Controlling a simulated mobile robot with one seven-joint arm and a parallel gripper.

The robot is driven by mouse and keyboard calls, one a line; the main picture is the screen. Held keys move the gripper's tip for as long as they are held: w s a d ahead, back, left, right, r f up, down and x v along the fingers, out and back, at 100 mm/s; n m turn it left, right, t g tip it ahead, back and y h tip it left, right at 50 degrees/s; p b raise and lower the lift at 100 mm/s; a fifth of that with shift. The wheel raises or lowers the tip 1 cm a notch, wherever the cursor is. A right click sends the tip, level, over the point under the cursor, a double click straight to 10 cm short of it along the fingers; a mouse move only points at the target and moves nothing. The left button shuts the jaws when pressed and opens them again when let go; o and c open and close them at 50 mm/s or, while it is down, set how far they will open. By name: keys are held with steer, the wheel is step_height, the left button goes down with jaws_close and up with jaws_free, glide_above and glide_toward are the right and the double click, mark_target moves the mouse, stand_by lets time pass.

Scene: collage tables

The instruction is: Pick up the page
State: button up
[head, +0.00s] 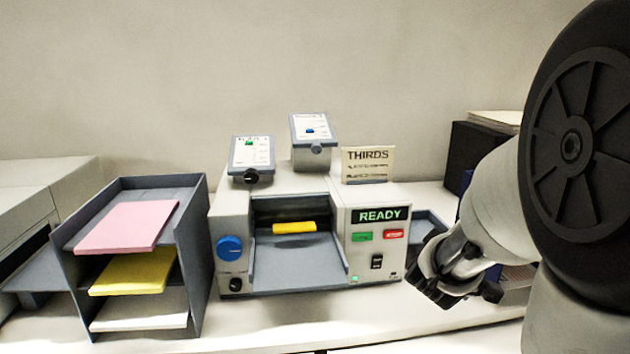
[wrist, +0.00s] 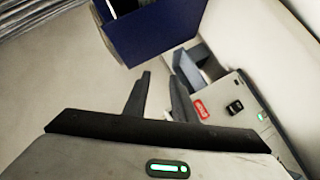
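A three-level sorter (head: 198,262) on the left holds pink paper (head: 127,227) on top, yellow paper (head: 135,271) in the middle and white paper (head: 140,309) at the bottom. I cannot tell which sheet is the page. The grey machine (head: 300,277) stands in the centre with a yellow piece (head: 294,227) in its front opening and a READY display. My gripper (head: 440,280) is at the machine's right, in front of its grey side tray (head: 428,228). In the wrist view my gripper (wrist: 160,77) has its dark fingers apart, with nothing between them.
In the wrist view a dark blue box (wrist: 155,30) is beyond the fingers, and the machine's panel (wrist: 233,120) is at the right. A THIRDS sign (head: 367,163) and two tilted label stands (head: 251,152) (head: 311,130) are on the machine. A black box (head: 480,152) stands at the back right.

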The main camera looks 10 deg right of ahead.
steer(key=s+d+n+g+h, duration=0.1)
steer(key=s+d+g+h, duration=0.15)
steer(key=d, duration=0.25)
steer(key=s+d+g+h, duration=0.1)
steer(key=s+d+h, duration=0.2)
steer(key=d+h, duration=0.15)
steer(key=shift+w+r+p+x, duration=0.1)
steer(key=shift+p+x, duration=0.1)
steer(key=shift+x, duration=2.75)
steer(key=shift+w+r+p+x, duration=0.1)
steer(key=shift+w+p+x, duration=0.05)
steer(key=shift+x, duration=2.8)
steer(key=shift+w+r+p+x, duration=0.1)
steer(key=shift+p+x, duration=0.1)
steer(key=shift+x, duration=2.8)
steer(key=shift+a, duration=0.2)
jaws_close()
